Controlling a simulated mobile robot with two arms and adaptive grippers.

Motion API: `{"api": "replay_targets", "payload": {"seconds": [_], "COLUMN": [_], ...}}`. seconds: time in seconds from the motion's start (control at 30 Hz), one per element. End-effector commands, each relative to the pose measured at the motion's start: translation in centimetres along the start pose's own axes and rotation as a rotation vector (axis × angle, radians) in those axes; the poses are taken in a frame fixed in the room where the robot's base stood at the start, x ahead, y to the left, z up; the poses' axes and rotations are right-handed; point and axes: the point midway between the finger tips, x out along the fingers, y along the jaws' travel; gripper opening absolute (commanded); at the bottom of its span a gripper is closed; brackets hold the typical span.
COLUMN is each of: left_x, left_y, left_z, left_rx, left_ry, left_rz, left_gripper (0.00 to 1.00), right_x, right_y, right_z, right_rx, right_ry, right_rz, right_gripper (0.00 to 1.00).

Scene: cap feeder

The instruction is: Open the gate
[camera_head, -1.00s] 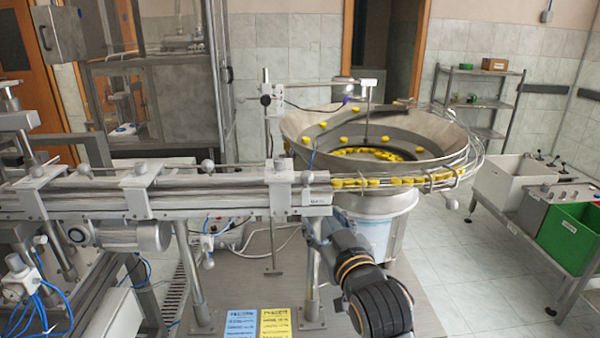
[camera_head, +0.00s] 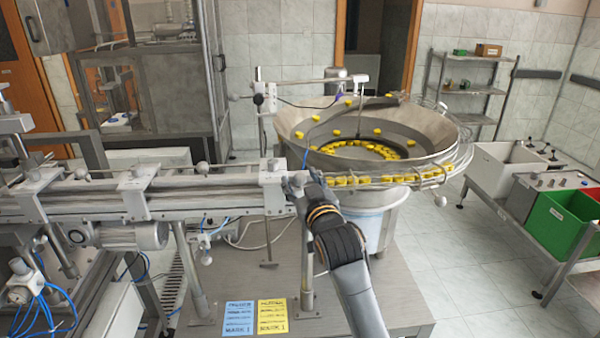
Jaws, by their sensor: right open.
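A metal feeder bowl (camera_head: 430,125) holds many yellow caps, with a row of caps in the curved rail (camera_head: 392,181) on its front side. The rail meets the grey conveyor track (camera_head: 90,204) at a white block (camera_head: 273,192). I cannot make out the gate as a separate part; the junction is partly covered by my right arm. My right gripper (camera_head: 297,183) is at this junction, at the right end of the track. It is open, small and partly hidden by its own wrist, and I cannot tell whether it touches anything. My left gripper is out of view.
A blue card (camera_head: 238,319) and a yellow card (camera_head: 272,317) lie on the grey base plate (camera_head: 210,325). A bench at right carries a white bin (camera_head: 497,172), a control box and a green bin (camera_head: 560,225). The floor between is clear.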

Motion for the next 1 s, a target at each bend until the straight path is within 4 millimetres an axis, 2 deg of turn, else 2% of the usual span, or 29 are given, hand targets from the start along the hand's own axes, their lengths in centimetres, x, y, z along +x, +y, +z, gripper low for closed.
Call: {"api": "replay_targets", "payload": {"seconds": [0.2, 0.47, 0.73, 1.0], "left_x": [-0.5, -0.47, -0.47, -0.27], "left_y": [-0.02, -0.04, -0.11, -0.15], "left_z": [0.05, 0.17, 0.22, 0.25], "left_rx": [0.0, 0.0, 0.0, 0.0], "left_ry": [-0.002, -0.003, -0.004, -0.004], "left_rz": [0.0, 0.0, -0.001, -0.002], "left_gripper": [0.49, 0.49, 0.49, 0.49], "right_x": [1.14, 1.21, 1.19, 1.17], "right_y": [0.0, -0.02, -0.02, -0.01], "right_z": [0.0, 0.04, 0.04, 0.17], "right_rx": [0.0, 0.0, 0.0, -0.001], "right_ry": [0.0, 0.0, 0.0, 0.003], "right_rz": [0.0, 0.0, 0.0, 0.0], "right_gripper": [0.52, 0.52, 0.0, 0.0]}}
